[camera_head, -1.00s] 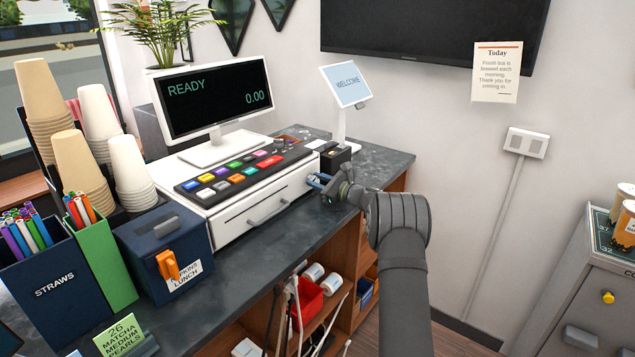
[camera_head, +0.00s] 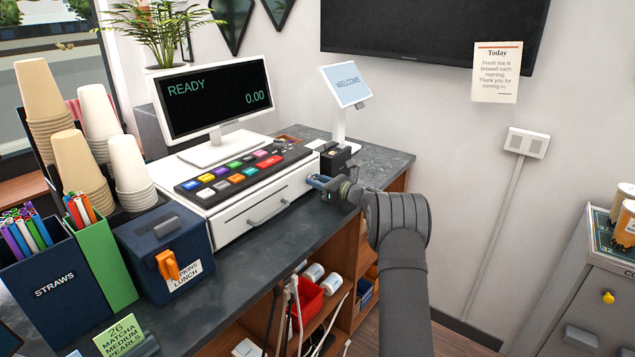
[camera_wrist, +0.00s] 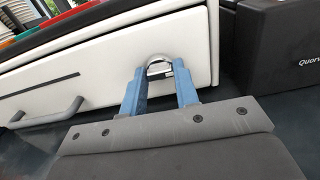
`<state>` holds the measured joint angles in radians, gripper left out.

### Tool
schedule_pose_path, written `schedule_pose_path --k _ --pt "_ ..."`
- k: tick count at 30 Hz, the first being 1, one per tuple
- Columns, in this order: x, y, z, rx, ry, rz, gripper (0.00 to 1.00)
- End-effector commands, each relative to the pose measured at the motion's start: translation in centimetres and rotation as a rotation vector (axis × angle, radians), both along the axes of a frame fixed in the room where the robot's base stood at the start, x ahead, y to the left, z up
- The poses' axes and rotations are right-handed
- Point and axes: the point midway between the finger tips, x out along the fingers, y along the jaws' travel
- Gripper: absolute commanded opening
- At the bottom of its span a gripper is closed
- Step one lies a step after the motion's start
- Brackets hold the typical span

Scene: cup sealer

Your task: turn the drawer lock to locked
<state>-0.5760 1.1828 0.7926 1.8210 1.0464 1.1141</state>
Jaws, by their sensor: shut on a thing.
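The white cash drawer (camera_head: 240,217) sits under the register keys on the dark counter, its front closed. It also fills much of the wrist view (camera_wrist: 100,72). The drawer lock (camera_wrist: 159,67) is a round silver piece at the right end of the drawer front. My gripper (camera_wrist: 160,78) has its blue fingers on either side of the lock, shut on it. In the head view my gripper (camera_head: 316,182) is at the drawer's right end, and the lock is hidden there by the fingers. I cannot read the lock's position.
A black box (camera_wrist: 265,45) stands just right of the drawer. The drawer handle (camera_head: 268,211) is left of the lock. A navy napkin box (camera_head: 165,250) and straw holders stand at the left. The counter's right end (camera_head: 385,160) is clear.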

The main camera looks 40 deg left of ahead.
Motion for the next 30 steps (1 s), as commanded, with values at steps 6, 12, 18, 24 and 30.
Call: schedule_pose_path --k 6,12,18,24,30 --pt "0.0 -0.1 -0.1 -0.001 0.002 0.000 0.40" --pt "0.0 0.0 -0.1 0.000 0.001 0.000 0.50" --pt "0.0 -0.3 0.0 0.000 0.001 -0.001 0.50" --pt "0.1 -3.2 0.0 0.000 0.002 -0.003 0.50" --pt "0.1 -8.2 0.0 -0.001 0.001 -0.004 0.50"
